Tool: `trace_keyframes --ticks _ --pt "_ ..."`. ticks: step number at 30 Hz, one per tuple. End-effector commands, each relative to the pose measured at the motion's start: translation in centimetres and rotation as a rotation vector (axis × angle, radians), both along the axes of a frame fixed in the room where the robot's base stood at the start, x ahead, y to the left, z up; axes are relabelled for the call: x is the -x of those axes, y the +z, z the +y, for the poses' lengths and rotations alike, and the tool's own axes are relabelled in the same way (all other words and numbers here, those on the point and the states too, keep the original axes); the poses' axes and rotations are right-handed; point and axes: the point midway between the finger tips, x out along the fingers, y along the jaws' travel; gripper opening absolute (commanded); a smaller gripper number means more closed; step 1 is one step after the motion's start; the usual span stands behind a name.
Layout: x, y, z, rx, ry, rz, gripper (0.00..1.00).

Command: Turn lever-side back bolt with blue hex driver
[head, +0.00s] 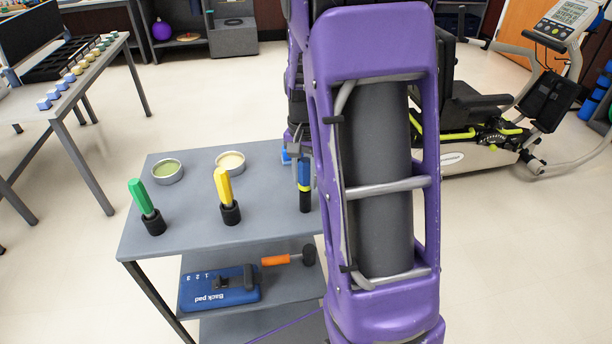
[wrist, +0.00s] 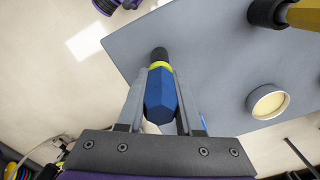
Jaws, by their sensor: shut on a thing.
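The blue hex driver (head: 304,172) is upright at the right side of the grey cart top, with a yellow band and a black lower end. In the wrist view, its blue hex handle (wrist: 161,98) is between the two fingers of my gripper (wrist: 160,90), which is shut on it. My gripper (head: 303,160) is partly hidden by my arm in the head view. I cannot tell whether the black end touches the cart. The recumbent stepper (head: 470,140) stands at the back right, its seat partly hidden by my arm. The lever-side back bolt cannot be made out.
The cart top (head: 190,240) holds a green driver (head: 141,197) and a yellow driver (head: 222,186) in black holders, plus two round tins (head: 168,172). A blue back pad box (head: 218,289) and a mallet (head: 290,258) lie on its lower shelf. Floor between cart and stepper looks clear.

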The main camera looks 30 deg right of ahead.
Motion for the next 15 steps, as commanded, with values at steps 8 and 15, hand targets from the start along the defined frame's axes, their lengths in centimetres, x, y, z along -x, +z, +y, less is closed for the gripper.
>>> trace_keyframes --ticks 8,15 --pt "-0.02 0.54 -0.01 0.001 0.000 -0.001 0.00" --pt "-0.02 0.90 -0.01 0.001 0.000 -0.001 0.00"
